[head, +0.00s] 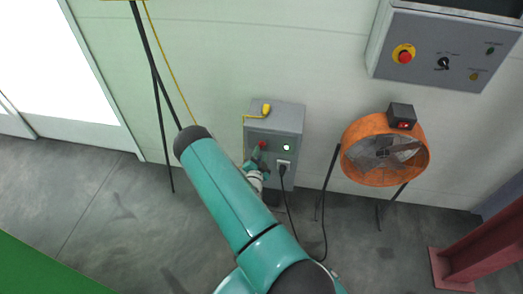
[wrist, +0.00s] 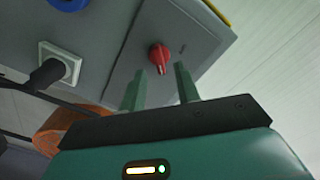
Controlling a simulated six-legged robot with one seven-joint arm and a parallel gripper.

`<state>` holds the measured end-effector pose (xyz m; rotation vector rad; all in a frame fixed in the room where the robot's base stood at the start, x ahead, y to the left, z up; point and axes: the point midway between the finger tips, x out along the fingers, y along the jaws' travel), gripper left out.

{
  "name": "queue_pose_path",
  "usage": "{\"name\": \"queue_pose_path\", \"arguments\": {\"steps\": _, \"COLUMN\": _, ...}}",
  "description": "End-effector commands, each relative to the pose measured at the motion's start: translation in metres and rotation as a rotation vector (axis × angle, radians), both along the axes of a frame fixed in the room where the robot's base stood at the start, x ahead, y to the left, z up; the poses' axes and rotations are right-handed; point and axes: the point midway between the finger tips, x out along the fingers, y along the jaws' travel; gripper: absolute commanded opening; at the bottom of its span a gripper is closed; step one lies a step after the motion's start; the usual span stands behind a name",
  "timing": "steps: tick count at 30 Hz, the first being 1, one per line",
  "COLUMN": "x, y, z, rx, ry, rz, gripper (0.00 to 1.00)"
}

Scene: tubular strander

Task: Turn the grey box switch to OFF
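The grey box (head: 284,116) is mounted on the wall in the middle of the head view, and its front fills the top of the wrist view (wrist: 112,22). The red rotary switch (wrist: 160,56) sits on its front panel and also shows small in the head view (head: 263,144). Its handle points toward my gripper in the wrist view. My gripper (wrist: 160,75) is open, its two green fingers apart on either side of the switch's lower end. I cannot tell whether they touch it. My arm partly covers the box's lower left in the head view.
A black plug with a cable (head: 283,178) sits in the white socket (wrist: 62,60) beside the switch. A yellow handle (head: 266,109) is on the box top. The orange fan (head: 354,172) stands to the right. A larger control panel (head: 425,60) hangs upper right.

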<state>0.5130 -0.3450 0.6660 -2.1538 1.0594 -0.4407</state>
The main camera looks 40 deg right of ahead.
Motion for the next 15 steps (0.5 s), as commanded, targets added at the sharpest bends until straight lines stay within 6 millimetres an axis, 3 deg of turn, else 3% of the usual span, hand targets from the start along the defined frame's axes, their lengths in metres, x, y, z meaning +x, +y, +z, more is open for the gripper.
{"name": "queue_pose_path", "arguments": {"steps": 6, "x": 0.015, "y": -0.019, "z": 0.0, "rx": 0.001, "ry": 0.0, "rz": 0.001, "gripper": 0.32}}
{"name": "queue_pose_path", "arguments": {"steps": 15, "x": 0.017, "y": -0.022, "z": 0.0, "rx": 0.0, "ry": 0.001, "rz": 0.001, "gripper": 0.32}}
